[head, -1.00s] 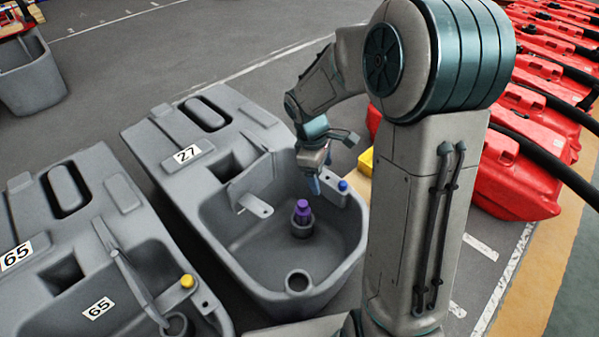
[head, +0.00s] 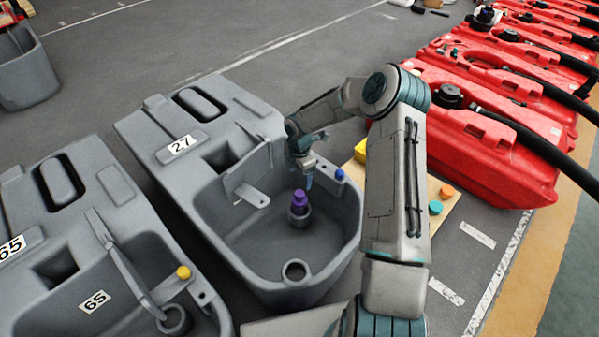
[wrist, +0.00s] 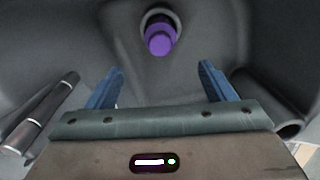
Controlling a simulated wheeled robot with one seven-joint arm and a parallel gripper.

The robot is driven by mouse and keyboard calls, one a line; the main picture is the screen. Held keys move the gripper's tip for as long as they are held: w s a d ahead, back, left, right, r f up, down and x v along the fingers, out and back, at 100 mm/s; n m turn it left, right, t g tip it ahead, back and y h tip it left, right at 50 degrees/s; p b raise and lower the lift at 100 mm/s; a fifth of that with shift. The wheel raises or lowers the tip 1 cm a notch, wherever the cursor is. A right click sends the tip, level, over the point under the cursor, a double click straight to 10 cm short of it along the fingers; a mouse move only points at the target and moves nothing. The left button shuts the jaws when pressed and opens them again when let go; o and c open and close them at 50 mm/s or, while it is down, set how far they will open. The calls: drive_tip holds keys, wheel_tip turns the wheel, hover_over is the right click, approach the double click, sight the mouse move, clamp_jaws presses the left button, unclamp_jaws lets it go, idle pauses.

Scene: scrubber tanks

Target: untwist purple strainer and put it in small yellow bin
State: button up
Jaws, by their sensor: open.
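The purple strainer (head: 300,200) stands upright in a round grey socket on the floor of the grey tank basin marked 27. In the wrist view the purple strainer (wrist: 160,36) shows at top centre, beyond the fingertips. My gripper (head: 307,176) hangs inside the basin, above the strainer and apart from it. In the wrist view my gripper (wrist: 160,75) has two blue fingers spread wide with nothing between them. A yellow bin (head: 361,151) shows only in part behind my arm, beside the tank; its inside is hidden.
Tank 27 (head: 245,262) has a basin wall around the strainer, a bracket (head: 252,196) and a blue knob (head: 339,175). An open round port (head: 296,270) lies in front. Tank 65 (head: 60,270) stands at left. Red tanks (head: 480,150) line the right.

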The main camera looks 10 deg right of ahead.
sight(299, 193)
wheel_tip(299, 193, down, 13)
drive_tip(key=b, duration=0.4)
drive_tip(key=shift+r, duration=0.1)
drive_tip(key=c, duration=1.2)
drive_tip(key=shift+o, duration=0.2)
drive_tip(key=shift+n+p, duration=0.3)
drive_tip(key=shift+n, duration=1.2)
drive_tip(key=shift+o, duration=0.2)
drive_tip(key=shift+r+n+p, duration=0.1)
drive_tip(key=shift+n+p, duration=0.2)
drive_tip(key=shift+n, duration=1.2)
